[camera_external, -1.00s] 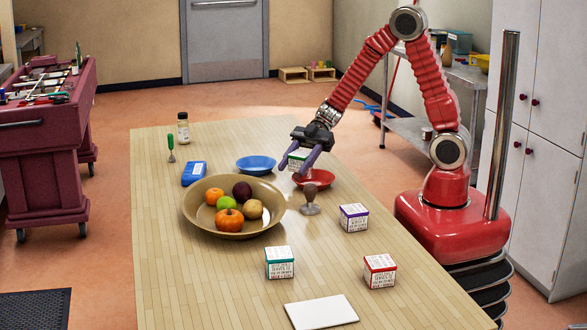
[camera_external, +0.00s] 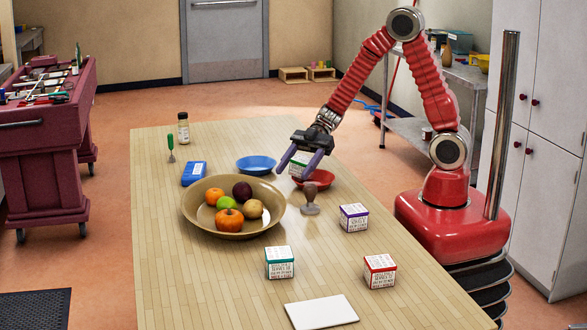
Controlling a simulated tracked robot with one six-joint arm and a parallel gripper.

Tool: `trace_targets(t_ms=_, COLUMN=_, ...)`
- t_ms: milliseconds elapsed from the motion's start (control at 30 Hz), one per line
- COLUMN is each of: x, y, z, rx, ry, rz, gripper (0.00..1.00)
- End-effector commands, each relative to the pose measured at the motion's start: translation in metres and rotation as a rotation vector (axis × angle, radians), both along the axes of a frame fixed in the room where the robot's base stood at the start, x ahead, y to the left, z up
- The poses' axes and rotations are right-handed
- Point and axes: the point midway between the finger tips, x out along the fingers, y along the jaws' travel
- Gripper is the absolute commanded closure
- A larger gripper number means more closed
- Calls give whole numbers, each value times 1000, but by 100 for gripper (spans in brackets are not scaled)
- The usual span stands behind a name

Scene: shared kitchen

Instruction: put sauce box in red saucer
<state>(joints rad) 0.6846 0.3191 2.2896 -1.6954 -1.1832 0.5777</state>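The red saucer (camera_external: 325,180) lies on the table directly behind and below the right finger. The box is at or just above the saucer's left part; I cannot tell whether it touches. The fingers hide part of the box and of the saucer.
A blue saucer (camera_external: 256,165) lies just left of my gripper. A brown stamp-like object (camera_external: 310,200) stands close in front. A fruit bowl (camera_external: 234,230), other printed boxes (camera_external: 354,218) and a white card (camera_external: 321,312) are nearer.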

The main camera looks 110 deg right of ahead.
Motion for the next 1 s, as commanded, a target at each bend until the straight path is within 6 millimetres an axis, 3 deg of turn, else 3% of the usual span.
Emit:
trace_targets(t_ms=367, x=0, y=0, z=1, rx=-1, ry=-1, rz=0, gripper=35)
trace_targets(t_ms=600, x=-1, y=-2, z=15, rx=-1, ry=-3, rz=-1, gripper=35)
trace_targets(t_ms=1000, x=-38, y=-40, z=35, rx=-2, ry=-2, rz=-3, gripper=35)
